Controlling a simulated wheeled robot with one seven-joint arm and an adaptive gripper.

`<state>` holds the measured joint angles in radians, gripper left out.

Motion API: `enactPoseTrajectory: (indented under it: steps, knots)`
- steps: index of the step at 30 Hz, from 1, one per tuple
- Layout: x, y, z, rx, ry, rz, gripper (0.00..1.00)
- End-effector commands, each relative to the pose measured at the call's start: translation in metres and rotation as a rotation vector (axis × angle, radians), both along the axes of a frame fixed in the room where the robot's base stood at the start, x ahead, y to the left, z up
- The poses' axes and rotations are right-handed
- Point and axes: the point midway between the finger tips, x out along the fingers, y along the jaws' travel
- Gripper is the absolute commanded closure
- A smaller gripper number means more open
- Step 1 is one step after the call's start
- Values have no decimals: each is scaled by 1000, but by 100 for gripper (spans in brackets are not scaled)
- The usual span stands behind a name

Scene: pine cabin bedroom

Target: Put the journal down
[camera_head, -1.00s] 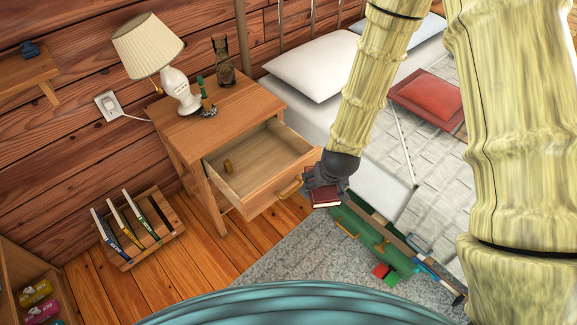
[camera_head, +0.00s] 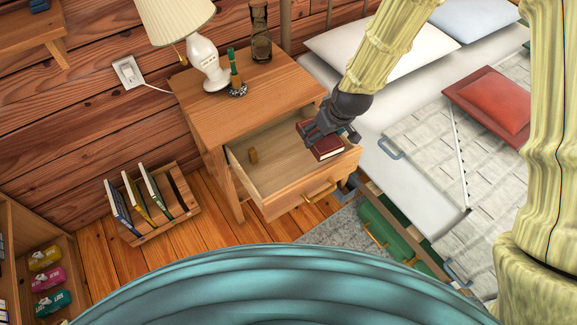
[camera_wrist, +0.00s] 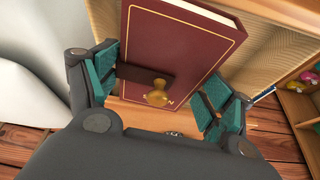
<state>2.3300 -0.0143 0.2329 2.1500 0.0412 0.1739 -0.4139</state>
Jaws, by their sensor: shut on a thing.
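The journal (camera_head: 327,147) is a dark red book with pale page edges. In the wrist view the journal (camera_wrist: 165,45) shows a brown strap and a round brass clasp, and it sits between the teal finger pads. My gripper (camera_head: 318,136) is shut on it and holds it over the right part of the open nightstand drawer (camera_head: 277,205). I cannot tell whether the journal touches the drawer. The gripper also shows in the wrist view (camera_wrist: 160,92).
The nightstand (camera_head: 215,110) carries a lamp (camera_head: 207,62), a dark glass hourglass-like object (camera_head: 260,40) and a green item (camera_head: 235,70). A wooden rack (camera_head: 185,205) with several books stands on the floor at left. The bed (camera_head: 400,165) is at right, with a green case (camera_head: 395,235) beside it.

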Motion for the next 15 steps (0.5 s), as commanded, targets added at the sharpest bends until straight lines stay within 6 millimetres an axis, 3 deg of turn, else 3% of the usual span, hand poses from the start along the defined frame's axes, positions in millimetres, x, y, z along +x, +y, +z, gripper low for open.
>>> enactPoseTrajectory:
  steps: [1, 6, 10, 15]
  knots:
    - [10, 13, -7, 4, -5, 72, 55]
    - [30, 45, 1, 2, -6, 325, 55]
    - [39, 54, -5, -6, -6, 452, 55]
    - [42, 56, -31, -11, -6, 499, 55]
